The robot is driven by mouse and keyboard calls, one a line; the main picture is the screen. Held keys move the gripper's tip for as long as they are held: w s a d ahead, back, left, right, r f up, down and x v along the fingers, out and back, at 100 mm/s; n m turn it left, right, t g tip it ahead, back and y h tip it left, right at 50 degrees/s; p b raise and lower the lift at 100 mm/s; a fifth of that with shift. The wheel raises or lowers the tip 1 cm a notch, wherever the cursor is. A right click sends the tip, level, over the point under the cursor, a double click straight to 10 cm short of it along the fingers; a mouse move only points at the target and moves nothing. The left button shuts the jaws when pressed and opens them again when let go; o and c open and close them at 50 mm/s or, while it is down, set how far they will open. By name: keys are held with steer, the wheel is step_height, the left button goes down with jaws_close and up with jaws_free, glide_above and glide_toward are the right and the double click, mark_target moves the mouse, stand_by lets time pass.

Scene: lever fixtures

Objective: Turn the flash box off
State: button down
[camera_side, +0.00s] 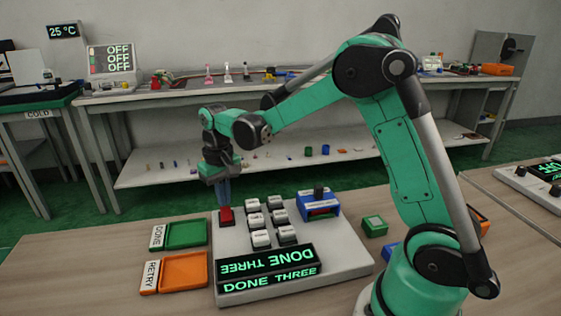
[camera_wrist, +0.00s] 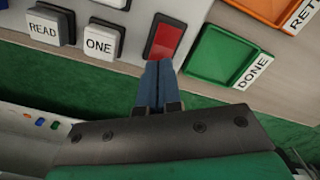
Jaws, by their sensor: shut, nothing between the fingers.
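The flash box is a light grey slab (camera_side: 345,262) on the wooden table, with white keys, a blue socket (camera_side: 319,206) and a black display (camera_side: 265,268) lit green with "DONE THREE". A red button (camera_side: 226,216) sits at its far left corner; it also shows in the wrist view (camera_wrist: 165,40), beside the white keys ONE (camera_wrist: 98,43) and READ (camera_wrist: 45,29). My gripper (camera_side: 224,204) points down at the red button. Its blue fingers (camera_wrist: 159,65) are together and empty, with their tips at the button's near edge in the wrist view. I cannot tell whether they touch it.
A green DONE tray (camera_side: 186,234) and an orange RETRY tray (camera_side: 183,271) lie left of the box. A small green block (camera_side: 374,226) lies to its right. A panel with a display (camera_side: 547,172) stands at far right. A bench (camera_side: 180,98) runs behind.

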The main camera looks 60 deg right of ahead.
steer(key=shift+f, duration=0.75)
stand_by(0.3)
steer(key=shift+r, duration=3.5)
steer(key=shift+s+r, duration=0.1)
steer(key=n+t, duration=0.2)
steer(key=t, duration=0.2)
glide_toward(227, 211)
step_height(227, 211, up, 4)
steer(key=s+a, duration=0.2)
steer(key=a, duration=0.1)
steer(key=s+a+f+n+t, duration=0.1)
steer(key=s+f+t, duration=0.1)
steer(key=s, duration=0.3)
steer(key=shift+s+a+t, duration=0.3)
steer(key=shift+a+t, duration=0.1)
steer(key=shift+t, duration=0.2)
